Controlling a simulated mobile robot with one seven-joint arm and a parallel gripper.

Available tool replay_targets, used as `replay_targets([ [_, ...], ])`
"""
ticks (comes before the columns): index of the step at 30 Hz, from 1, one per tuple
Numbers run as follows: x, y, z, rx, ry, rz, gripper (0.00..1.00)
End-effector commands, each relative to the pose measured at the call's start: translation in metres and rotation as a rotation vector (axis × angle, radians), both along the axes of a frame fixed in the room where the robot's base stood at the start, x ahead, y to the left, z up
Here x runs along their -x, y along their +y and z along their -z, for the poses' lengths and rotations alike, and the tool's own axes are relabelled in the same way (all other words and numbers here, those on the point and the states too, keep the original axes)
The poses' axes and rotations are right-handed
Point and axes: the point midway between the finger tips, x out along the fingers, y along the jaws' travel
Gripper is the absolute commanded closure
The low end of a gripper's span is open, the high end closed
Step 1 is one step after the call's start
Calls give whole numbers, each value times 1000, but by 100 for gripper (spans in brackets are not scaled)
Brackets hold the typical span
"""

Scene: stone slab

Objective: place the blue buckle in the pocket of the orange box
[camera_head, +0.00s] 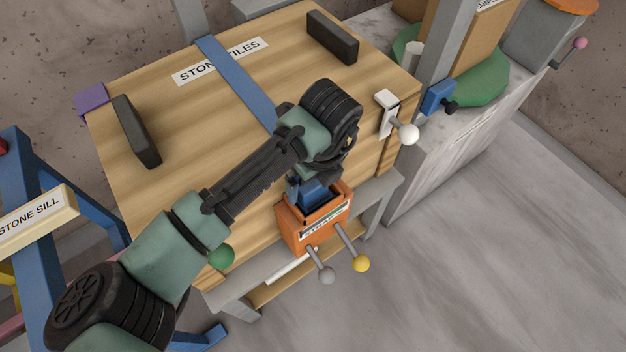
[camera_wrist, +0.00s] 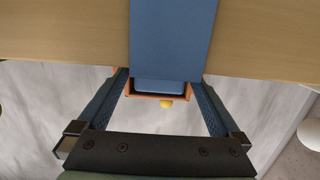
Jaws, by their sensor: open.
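The orange box (camera_head: 318,233), with a partly hidden label, hangs at the front edge of the wooden crate. The blue buckle (camera_wrist: 160,86) is at the end of the blue strap, at the box's pocket opening; it appears to sit inside the orange rim (camera_wrist: 136,96). A blue piece also shows at the pocket in the head view (camera_head: 313,188), partly hidden by my gripper. My gripper (camera_wrist: 160,78) is open right above the box. Its fingers stand apart on either side of the buckle, with gaps visible. How deep the buckle sits cannot be told.
The blue strap (camera_head: 236,80) crosses the crate (camera_head: 185,120) labelled stone tiles, with black handles (camera_head: 332,37). Grey and yellow ball-ended levers (camera_head: 322,274) stick out before the box. A white latch (camera_head: 386,112) is to the right. The floor at right is clear.

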Motion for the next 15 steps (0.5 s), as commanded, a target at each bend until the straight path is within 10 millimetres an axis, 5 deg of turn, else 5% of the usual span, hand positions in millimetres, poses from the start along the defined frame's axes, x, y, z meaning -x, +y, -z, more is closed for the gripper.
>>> replay_targets([
  [15,12,-9,-100,2,-3,0,0],
])
